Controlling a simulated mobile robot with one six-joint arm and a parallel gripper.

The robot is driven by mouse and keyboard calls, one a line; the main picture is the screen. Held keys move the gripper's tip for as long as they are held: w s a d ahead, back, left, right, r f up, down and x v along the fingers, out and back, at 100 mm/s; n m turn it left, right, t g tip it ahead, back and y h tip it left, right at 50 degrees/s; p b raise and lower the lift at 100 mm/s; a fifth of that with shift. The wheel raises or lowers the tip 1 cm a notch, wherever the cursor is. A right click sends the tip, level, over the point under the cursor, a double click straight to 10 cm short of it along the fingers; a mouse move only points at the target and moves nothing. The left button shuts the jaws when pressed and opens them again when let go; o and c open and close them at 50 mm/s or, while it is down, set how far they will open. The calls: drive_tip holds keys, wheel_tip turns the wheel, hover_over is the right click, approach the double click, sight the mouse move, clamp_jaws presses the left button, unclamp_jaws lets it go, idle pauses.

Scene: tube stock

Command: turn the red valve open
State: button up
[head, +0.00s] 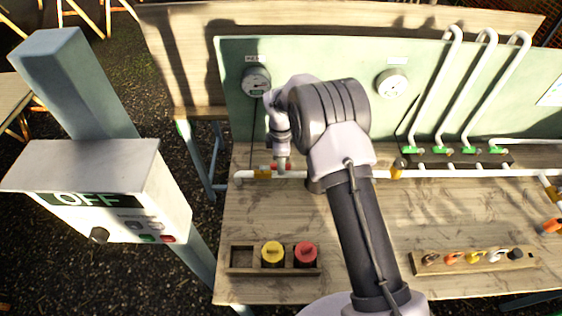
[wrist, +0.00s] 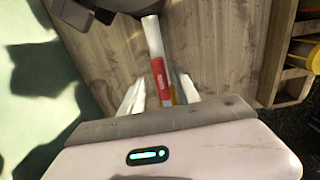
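The red valve (head: 289,167) sits on a white pipe (head: 325,174) along the back of the workbench. In the wrist view the red valve handle (wrist: 160,78) lies between the two pale fingers of my gripper (wrist: 161,94). The fingers are apart, one on each side of the handle. A gap shows on the left side; whether the right finger touches the handle I cannot tell.
Gauges (head: 257,82) are on the green back panel (head: 330,60). Green-handled valves (head: 441,150) stand to the right. A wooden tray (head: 241,258) with yellow and red capped items is at the front. A control box (head: 120,185) reading OFF stands left.

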wheel_tip(320, 180, up, 17)
drive_tip(key=p, duration=0.2)
drive_tip(key=shift+r+p, duration=0.2)
drive_tip(key=shift+p, duration=0.2)
drive_tip(key=s+d+r+m+t+y+b, duration=0.1)
drive_tip(key=s+d+r+m+b, duration=0.35)
drive_tip(key=s+m, duration=0.2)
drive_tip(key=s+d+r+m+t+y+b, duration=0.1)
drive_tip(key=s+d+r+m+t+b, duration=0.15)
drive_tip(key=s+d+m+b, duration=0.3)
drive_tip(key=s+d+f+m+t+b, duration=0.1)
drive_tip(key=s+f+m+b, duration=0.3)
drive_tip(key=s, duration=0.6)
drive_tip(key=s+d+f+m+t+b, duration=0.1)
drive_tip(key=s+f+m+b, duration=0.2)
drive_tip(key=s+m, duration=0.4)
drive_tip(key=s+b, duration=0.1)
drive_tip(key=s, duration=0.2)
drive_tip(key=shift+s+f, duration=0.2)
drive_tip(key=shift+f, duration=0.2)
